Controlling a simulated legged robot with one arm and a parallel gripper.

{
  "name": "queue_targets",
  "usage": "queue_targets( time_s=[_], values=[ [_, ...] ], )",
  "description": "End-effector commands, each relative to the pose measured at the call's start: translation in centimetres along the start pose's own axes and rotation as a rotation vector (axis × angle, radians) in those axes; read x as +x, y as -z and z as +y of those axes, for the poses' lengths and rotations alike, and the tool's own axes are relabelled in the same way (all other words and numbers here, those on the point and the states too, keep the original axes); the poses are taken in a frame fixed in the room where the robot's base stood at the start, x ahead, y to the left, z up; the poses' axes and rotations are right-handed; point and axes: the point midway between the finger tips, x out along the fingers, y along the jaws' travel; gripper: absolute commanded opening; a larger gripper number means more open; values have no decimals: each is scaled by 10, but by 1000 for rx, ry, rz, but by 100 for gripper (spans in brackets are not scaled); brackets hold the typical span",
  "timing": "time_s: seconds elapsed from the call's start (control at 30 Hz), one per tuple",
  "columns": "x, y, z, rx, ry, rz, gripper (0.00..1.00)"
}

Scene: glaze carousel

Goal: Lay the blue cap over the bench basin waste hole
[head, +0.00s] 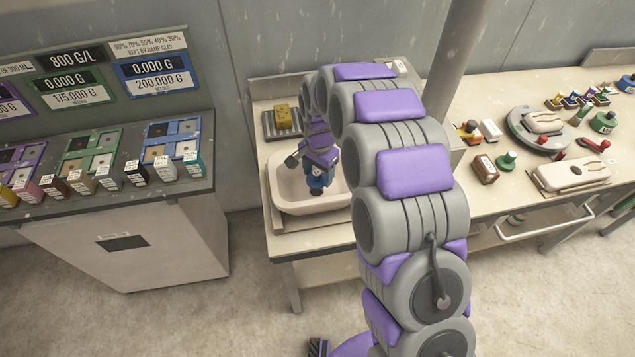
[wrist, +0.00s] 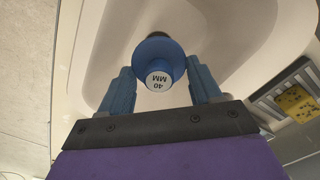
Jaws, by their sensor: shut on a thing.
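The blue cap (wrist: 152,50) is round, with a white top marked "40 MM". It sits between the blue fingers of my gripper (wrist: 160,70), which is shut on it. In the head view my gripper (head: 318,182) is over the pale bench basin (head: 285,203), with the cap at its lower end. In the wrist view the basin (wrist: 105,45) lies behind the cap. A dark round patch, perhaps the waste hole (wrist: 157,36), shows just past the cap's far edge. The cap hides most of it, so I cannot tell whether the cap touches the basin floor.
A yellow sponge (head: 283,116) lies on a ribbed rack (head: 268,127) behind the basin. A grey post (head: 462,60) rises behind the bench. The right bench (head: 520,195) holds several tools and stamps. A counter with small boxes (head: 190,200) stands at left.

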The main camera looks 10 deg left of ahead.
Motion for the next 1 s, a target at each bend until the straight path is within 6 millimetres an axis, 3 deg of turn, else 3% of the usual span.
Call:
queue_targets(
  time_s=[0.33,0.8,0.83,0.93,1.0],
  values=[
    [41,-2,0,-1,-6,-2,29],
    [46,0,0,0,-2,0,29],
    [46,0,0,0,-2,0,65],
    [46,0,0,0,-2,1,74],
    [46,0,0,0,-2,1,74]
  ],
)
